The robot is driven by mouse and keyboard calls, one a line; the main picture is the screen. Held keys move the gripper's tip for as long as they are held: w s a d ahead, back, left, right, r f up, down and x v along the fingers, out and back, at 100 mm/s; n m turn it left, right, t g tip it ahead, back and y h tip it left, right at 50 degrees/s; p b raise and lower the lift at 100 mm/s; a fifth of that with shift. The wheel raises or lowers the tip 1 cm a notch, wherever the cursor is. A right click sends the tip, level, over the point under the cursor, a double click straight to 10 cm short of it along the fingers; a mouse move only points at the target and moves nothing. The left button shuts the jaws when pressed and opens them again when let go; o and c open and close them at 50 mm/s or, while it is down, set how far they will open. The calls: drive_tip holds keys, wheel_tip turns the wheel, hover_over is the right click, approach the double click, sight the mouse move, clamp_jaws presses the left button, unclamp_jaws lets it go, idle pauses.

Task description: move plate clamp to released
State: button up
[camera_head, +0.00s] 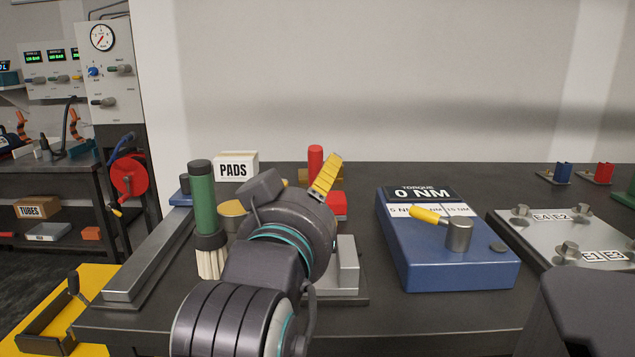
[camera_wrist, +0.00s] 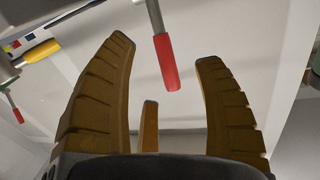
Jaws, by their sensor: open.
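A red-gripped handle on a thin grey rod (camera_wrist: 166,62) hangs in the gap between my fingers in the wrist view; it looks like the plate clamp's lever. In the head view an upright red handle (camera_head: 315,157) stands just behind my gripper's ribbed yellow finger (camera_head: 326,176), and I take it for the same one. My gripper (camera_wrist: 165,52) is open, with a finger on each side of the red handle and visible space around it. In the head view my own wrist hides the clamp's body and most of the fingers.
A green-handled brush (camera_head: 202,205) stands left of my arm, with a PADS box (camera_head: 236,167) behind it. A blue torque unit (camera_head: 460,266) with a yellow lever stands right. A grey plate fixture (camera_head: 530,238) lies farther right. A red block (camera_head: 338,204) sits close beside my wrist.

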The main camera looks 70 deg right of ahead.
drive_tip(key=shift+w+d, duration=0.2)
drive_tip(key=shift+d, duration=1.2)
drive_tip(key=shift+w+d, duration=0.15)
drive_tip(key=shift+d, duration=1.2)
drive_tip(key=shift+c, duration=0.4)
clamp_jaws()
